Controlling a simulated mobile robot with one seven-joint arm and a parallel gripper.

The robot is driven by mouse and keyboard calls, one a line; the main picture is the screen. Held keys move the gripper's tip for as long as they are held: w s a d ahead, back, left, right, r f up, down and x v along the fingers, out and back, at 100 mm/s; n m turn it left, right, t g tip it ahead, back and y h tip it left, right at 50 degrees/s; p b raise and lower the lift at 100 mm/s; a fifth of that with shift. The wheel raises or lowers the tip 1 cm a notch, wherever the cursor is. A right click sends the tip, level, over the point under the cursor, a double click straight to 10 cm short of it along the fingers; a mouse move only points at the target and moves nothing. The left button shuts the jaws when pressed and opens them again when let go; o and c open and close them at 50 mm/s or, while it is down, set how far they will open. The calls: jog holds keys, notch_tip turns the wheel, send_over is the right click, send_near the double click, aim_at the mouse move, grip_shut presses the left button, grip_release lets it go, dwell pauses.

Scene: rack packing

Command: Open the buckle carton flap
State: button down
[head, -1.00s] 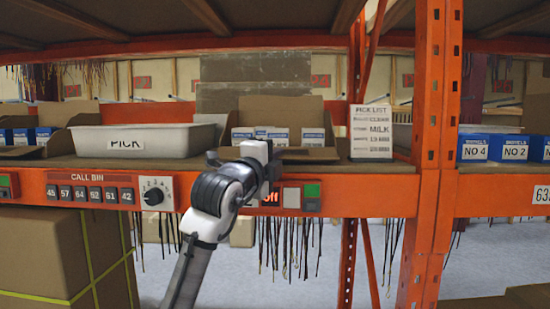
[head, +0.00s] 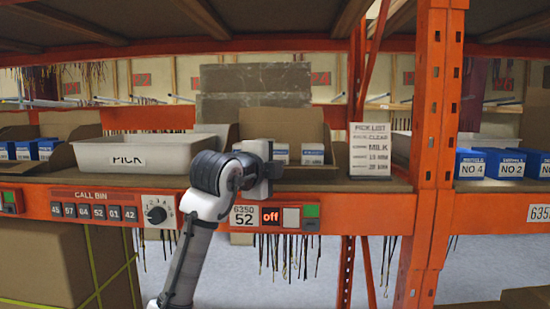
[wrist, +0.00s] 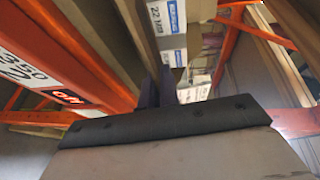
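The buckle carton (head: 283,124) is an open brown cardboard carton on the shelf, with a tall panel standing at its back. Small white boxes with blue labels (head: 312,153) stand in it; similar boxes marked 22 MM show in the wrist view (wrist: 168,25). My gripper (head: 268,168) is in front of the carton, at the shelf's front edge, and covers part of the carton's front. In the wrist view two dark fingers (wrist: 157,88) point toward the boxes. Their gap is unclear, and I cannot tell whether they touch the carton or which panel is the flap.
A PICK tote (head: 150,149) stands left of the carton, a pick list card (head: 370,150) right of it. An orange beam (head: 345,226) with a lit "off" display (head: 271,216) runs below. An orange post (head: 434,140) stands at right. Blue boxes (head: 503,163) sit beyond it.

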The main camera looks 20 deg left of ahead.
jog(key=shift+r, duration=0.15)
jog(key=c, duration=1.9)
grip_release()
jog(key=shift+s+a, duration=0.1)
jog(key=shift+s, duration=0.15)
jog(key=s+b, duration=0.1)
jog(key=s, duration=0.3)
jog(key=s+a+r+b, duration=0.1)
jog(key=s, duration=0.3)
jog(key=s+r+b, duration=0.1)
jog(key=s+b, duration=0.1)
jog(key=s, duration=0.3)
jog(key=shift+a+r, duration=0.2)
